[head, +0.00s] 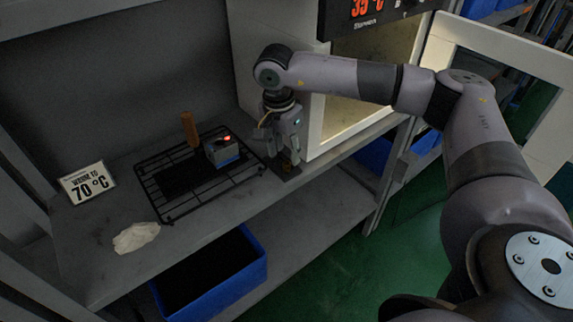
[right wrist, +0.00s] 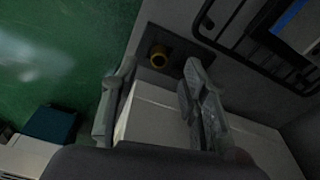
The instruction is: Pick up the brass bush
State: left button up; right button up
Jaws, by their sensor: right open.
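My right gripper (right wrist: 161,68) is open, pointing down, with one finger on each side of the bush in that view. The fingers do not visibly touch it. In the head view my right gripper (head: 286,162) hangs low over the shelf beside the white-framed cabinet, and the bush is small and hard to make out there. My left gripper is not in view.
The cabinet frame (head: 345,137) stands close on the right.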

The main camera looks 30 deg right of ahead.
aim_at(287, 163)
jog(key=f, duration=0.3)
jog(key=shift+d+f, duration=0.2)
jog(key=shift+f, duration=0.05)
grip_shut()
